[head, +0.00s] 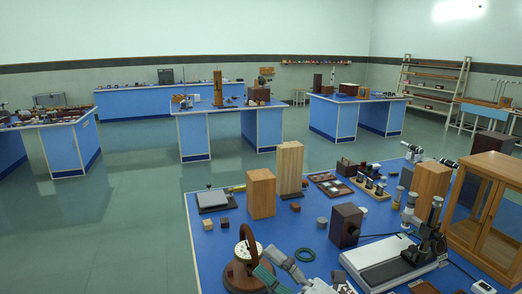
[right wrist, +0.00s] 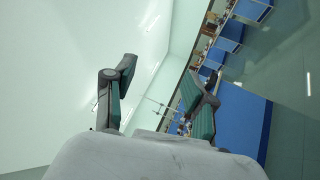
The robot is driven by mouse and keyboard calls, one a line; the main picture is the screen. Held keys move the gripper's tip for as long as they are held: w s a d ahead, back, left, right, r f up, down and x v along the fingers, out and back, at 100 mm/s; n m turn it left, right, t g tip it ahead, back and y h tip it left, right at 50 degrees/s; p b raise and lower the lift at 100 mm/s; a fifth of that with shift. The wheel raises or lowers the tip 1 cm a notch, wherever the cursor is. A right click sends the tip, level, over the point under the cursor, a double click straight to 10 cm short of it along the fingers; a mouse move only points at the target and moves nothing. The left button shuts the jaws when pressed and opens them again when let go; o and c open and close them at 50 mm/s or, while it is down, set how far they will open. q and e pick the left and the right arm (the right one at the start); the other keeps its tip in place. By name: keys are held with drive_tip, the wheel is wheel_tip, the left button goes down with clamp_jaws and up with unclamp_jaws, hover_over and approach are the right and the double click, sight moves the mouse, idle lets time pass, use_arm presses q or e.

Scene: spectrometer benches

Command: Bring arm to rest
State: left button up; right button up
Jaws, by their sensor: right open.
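My right gripper (head: 271,264) shows at the bottom centre of the head view, with its grey and green fingers spread. It is over the near blue bench, in front of a wooden wheel device (head: 246,262) with a white disc. In the right wrist view the gripper (right wrist: 158,74) is open with nothing between its fingers. That view is tilted and looks past the fingers at a pale wall and distant blue benches. The head view cannot show whether the fingers touch the wheel device. My left gripper is in neither view.
Open floor (head: 135,210) lies to the left.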

drive_tip(key=w+d+f+m+t+h, duration=0.1)
drive_tip(key=d+f+m+t+h, duration=0.25)
drive_tip(key=d+m+h, duration=0.55)
drive_tip(key=d+f+m+t+h, duration=0.3)
drive_tip(key=d+f+m+h, duration=0.15)
drive_tip(key=m+h, duration=0.4)
drive_tip(key=s+d+f+m+g+h, duration=0.2)
drive_tip(key=s+d+f+m+g, duration=0.35)
drive_tip(key=f, duration=0.35)
drive_tip(key=s+f+m+g+y, duration=0.1)
drive_tip(key=s+f+m+g, duration=0.1)
drive_tip(key=s+f+g, duration=0.6)
drive_tip(key=s+f+m+g+y, duration=0.15)
drive_tip(key=s+f, duration=0.25)
drive_tip(key=s, duration=0.8)
wheel_tip(320, 180, down, 25)
drive_tip(key=g+b, duration=0.1)
drive_tip(key=g, duration=0.1)
drive_tip(key=s+d+f+g+h+b, duration=0.1)
drive_tip(key=s+d+f, duration=0.1)
drive_tip(key=s+f, duration=1.5)
wheel_tip(320, 180, down, 2)
drive_tip(key=shift+s+d+f, duration=0.15)
drive_tip(key=shift+s+d, duration=0.1)
drive_tip(key=shift+d, duration=0.15)
